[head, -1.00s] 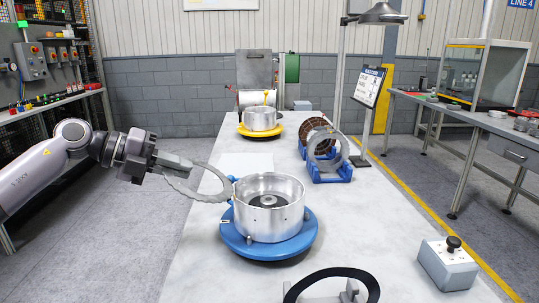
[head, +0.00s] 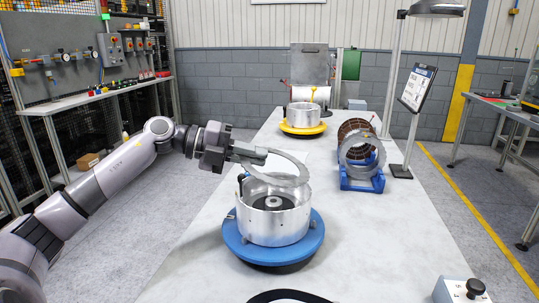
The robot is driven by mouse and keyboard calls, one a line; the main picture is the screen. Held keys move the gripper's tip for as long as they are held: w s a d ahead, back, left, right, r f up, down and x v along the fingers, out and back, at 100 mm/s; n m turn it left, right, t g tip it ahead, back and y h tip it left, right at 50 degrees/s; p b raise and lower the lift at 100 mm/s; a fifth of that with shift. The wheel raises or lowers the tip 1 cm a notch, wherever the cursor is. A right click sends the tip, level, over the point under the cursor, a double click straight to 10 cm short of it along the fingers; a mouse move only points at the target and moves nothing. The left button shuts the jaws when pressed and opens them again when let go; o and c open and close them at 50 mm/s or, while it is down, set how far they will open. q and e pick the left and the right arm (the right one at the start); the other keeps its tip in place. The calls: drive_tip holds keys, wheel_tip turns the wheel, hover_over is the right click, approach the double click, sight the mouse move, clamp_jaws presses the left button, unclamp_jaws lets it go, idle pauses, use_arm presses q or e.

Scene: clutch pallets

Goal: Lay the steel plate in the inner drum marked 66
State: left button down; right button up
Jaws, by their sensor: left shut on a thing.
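My left gripper (head: 254,153) is shut on the edge of a thin grey steel plate (head: 303,169), a toothed ring. The plate is over the open top of the near silver drum (head: 272,228), tilted and apparently above the rim. The drum stands upright on a blue round base (head: 243,249), with a dark ring and a hub visible inside. A second silver drum (head: 303,123) stands on a yellow base (head: 289,130) farther back. I cannot read the number 66 on either drum. My right gripper is out of view.
A blue cradle (head: 362,185) right of the near drum holds upright steel rings (head: 378,160) and brown plates (head: 346,137). A black ring (head: 285,296) is cut off at the bottom edge. A control box (head: 459,291) sits at front right. The table between is clear.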

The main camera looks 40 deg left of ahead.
sight(255, 203)
use_arm(q)
drive_tip(key=shift+w+d, duration=0.1)
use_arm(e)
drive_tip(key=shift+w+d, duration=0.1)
use_arm(q)
drive_tip(key=shift+f+b, duration=1.2)
drive_tip(key=shift+f, duration=0.1)
wheel_tip(255, 203, down, 4)
drive_tip(key=shift+r+b, duration=0.25)
drive_tip(key=shift+b, duration=1)
drive_tip(key=shift+f+b, duration=0.65)
drive_tip(key=shift+f, duration=0.3)
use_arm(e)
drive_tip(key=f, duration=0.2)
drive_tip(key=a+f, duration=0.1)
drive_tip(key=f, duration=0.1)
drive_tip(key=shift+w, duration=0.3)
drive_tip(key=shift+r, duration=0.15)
